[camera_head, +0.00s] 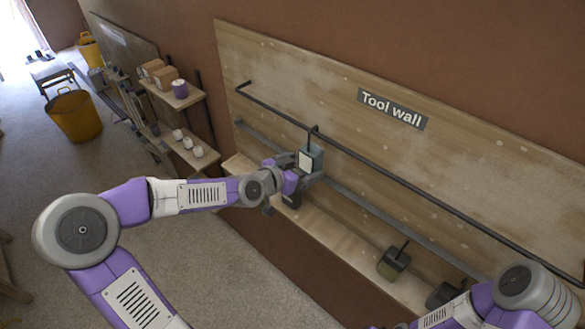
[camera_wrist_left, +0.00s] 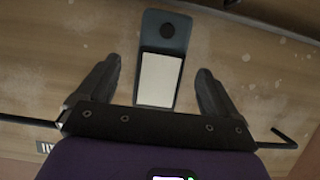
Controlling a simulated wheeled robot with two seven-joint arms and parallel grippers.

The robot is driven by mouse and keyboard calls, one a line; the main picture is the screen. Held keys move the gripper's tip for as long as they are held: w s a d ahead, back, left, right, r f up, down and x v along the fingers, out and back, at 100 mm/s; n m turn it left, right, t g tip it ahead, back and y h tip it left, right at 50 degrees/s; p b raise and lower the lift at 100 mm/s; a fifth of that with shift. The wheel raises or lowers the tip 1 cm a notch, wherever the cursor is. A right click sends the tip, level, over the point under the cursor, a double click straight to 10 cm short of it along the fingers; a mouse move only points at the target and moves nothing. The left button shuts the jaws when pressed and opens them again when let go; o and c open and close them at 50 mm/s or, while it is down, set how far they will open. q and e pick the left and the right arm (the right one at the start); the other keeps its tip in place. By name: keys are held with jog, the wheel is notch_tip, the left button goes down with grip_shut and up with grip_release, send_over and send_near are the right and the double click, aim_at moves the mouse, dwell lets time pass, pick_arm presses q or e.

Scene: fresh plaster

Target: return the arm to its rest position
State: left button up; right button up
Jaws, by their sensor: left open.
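My left arm (camera_head: 190,195) reaches from the left to the tool wall (camera_head: 480,165). My left gripper (camera_head: 294,190) is at the wall, just below a blue-grey tool with a pale panel (camera_head: 311,158) that hangs at the black rail. In the left wrist view the two dark fingers (camera_wrist_left: 158,72) are spread, with a clear gap on each side of the tool (camera_wrist_left: 167,50). The gripper is open and holds nothing. My right arm (camera_head: 500,300) shows at the bottom right, and its gripper is not in view.
The black rail (camera_head: 420,190) runs along the wall above a wooden ledge (camera_head: 325,232). Shelves (camera_head: 185,150) with boxes and cups stand left. The floor (camera_head: 215,270) below my left arm is clear.

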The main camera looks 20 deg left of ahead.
pick_arm(q)
jog(key=shift+p+v, duration=1.3)
jog(key=shift+v, duration=0.7)
jog(key=s+d+f+n+g+h+b, duration=0.15)
jog(key=d+f+b, duration=0.25)
jog(key=f, duration=0.7)
jog(key=s+d+f+n+g+b, duration=0.2)
jog(key=s+d+f+g+b, duration=0.1)
jog(key=f, duration=0.7)
jog(key=s+d+f+n+g+h+b, duration=0.1)
jog(key=s+d+f+n+g+b, duration=0.2)
jog(key=f, duration=0.8)
jog(key=s+f+g+y+b, duration=0.1)
jog(key=s+f+g+b, duration=0.1)
jog(key=s+f, duration=0.5)
jog(key=s+d+f+g+y+b, duration=0.1)
jog(key=s+f+b, duration=0.3)
jog(key=f, duration=0.9)
jog(key=s+g+y, duration=0.1)
jog(key=s, duration=0.2)
jog(key=shift+s+d+g, duration=0.3)
jog(key=shift+s+g, duration=0.05)
jog(key=shift+s, duration=0.05)
